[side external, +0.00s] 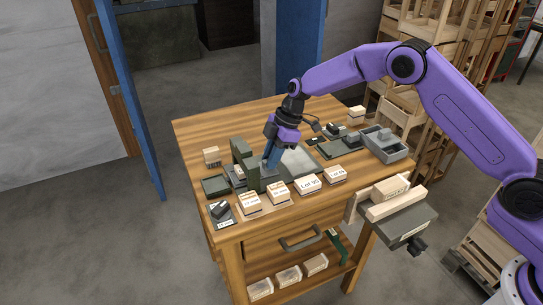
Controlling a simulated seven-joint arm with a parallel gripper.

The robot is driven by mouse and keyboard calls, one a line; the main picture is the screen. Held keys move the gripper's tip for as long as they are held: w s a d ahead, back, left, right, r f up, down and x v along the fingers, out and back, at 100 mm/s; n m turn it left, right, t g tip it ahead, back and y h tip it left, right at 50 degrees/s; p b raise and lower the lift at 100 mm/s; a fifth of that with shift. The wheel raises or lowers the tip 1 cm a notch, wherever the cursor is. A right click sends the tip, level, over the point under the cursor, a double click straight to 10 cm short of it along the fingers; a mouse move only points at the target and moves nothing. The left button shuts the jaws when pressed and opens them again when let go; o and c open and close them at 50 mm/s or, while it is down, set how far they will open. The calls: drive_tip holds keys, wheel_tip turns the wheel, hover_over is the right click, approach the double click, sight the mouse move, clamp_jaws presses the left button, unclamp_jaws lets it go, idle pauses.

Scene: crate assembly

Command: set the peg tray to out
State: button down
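My gripper (270,158) points down over the table, close to the right side of a dark green upright fixture (243,158). Its fingers are small in this view, so I cannot see whether they are apart or hold anything. I cannot tell for certain which piece is the peg tray. A small dark green tray (214,186) lies to the left of the fixture. A grey compartment tray (397,153) with grey blocks in it stands at the right of the table. A pale flat plate (301,160) lies just right of my gripper.
Labelled wooden blocks (308,184) line the table's front edge. A vise (408,216) holding wood sticks out at the front right. The wooden table (210,128) is bare at the back left. More blocks (289,277) sit on the lower shelf. Crates stand behind on the right.

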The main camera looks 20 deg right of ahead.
drive_tip(key=d, duration=1.1)
drive_tip(key=shift+d, duration=0.35)
drive_tip(key=c, duration=1.1)
unclamp_jaws()
drive_tip(key=shift+d, duration=0.1)
drive_tip(key=shift+o, duration=0.3)
drive_tip(key=shift+r, duration=0.25)
drive_tip(key=v, duration=1.7)
